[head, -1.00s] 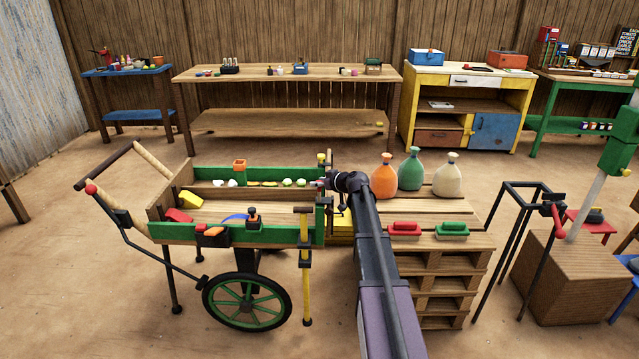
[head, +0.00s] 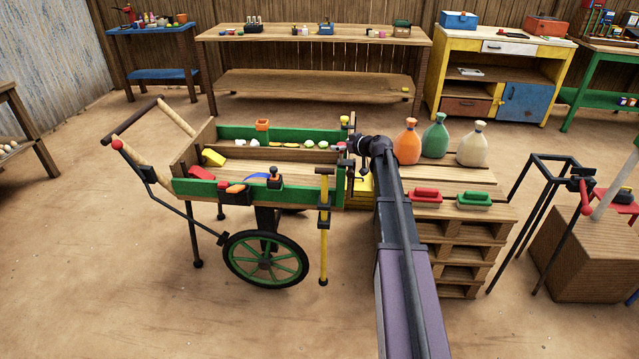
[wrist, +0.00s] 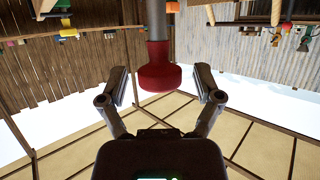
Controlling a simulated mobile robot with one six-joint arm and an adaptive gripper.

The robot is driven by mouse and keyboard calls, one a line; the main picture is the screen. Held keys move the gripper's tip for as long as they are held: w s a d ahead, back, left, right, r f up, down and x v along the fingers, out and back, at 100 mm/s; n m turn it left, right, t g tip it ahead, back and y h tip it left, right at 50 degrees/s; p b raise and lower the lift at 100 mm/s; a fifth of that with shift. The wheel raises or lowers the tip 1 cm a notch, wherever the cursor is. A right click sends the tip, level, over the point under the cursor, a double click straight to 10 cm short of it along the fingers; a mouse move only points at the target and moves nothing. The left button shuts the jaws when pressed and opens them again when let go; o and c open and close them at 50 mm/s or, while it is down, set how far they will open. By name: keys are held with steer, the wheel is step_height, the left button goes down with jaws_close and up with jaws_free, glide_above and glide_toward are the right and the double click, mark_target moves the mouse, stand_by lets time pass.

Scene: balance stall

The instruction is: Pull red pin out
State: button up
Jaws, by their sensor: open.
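The red pin's rounded red head (wrist: 158,76) hangs on a grey shaft at the top middle of the wrist view. My gripper (wrist: 160,88) is open, with one finger on each side of the red head and a gap visible on both sides. In the head view my gripper (head: 357,147) is small and dark at the right end of the green-sided cart (head: 255,190). There the pin is too small and crowded by the gripper to make out clearly.
Orange, green and cream sacks (head: 436,138) stand on pallets just right of my arm. A red block (head: 426,195) and a green block (head: 474,199) lie at the pallet's front. A black frame stand (head: 545,200) is farther right. Bare ground lies in front.

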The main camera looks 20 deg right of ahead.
steer(key=shift+f+b, duration=1.9)
steer(key=shift+f, duration=0.15)
steer(key=r+p+v, duration=0.1)
steer(key=p+v, duration=0.5)
steer(key=v, duration=0.8)
steer(key=s+a+r+g+p, duration=0.1)
steer(key=s+a+g+p, duration=0.3)
steer(key=a, duration=0.7)
steer(key=s+a+m+g+p, duration=0.1)
steer(key=s+a+g+p, duration=0.4)
steer(key=s+a, duration=0.5)
steer(key=shift+s+a+r+m+h+p, duration=0.15)
steer(key=shift+a+r+m+h+p, duration=0.2)
steer(key=shift+a+p, duration=0.85)
steer(key=shift+d, duration=0.2)
steer(key=s+a+r+m+g+h+p, duration=0.1)
steer(key=s+a+h+p, duration=0.1)
steer(key=s, duration=0.4)
steer(key=s+a+r+m+g+h+p, duration=0.1)
steer(key=s+a+r+g+h+p, duration=0.1)
steer(key=s, duration=0.4)
steer(key=shift+a+r+g+p, duration=0.2)
steer(key=shift+a+g+p, duration=0.15)
steer(key=shift+p, duration=0.45)
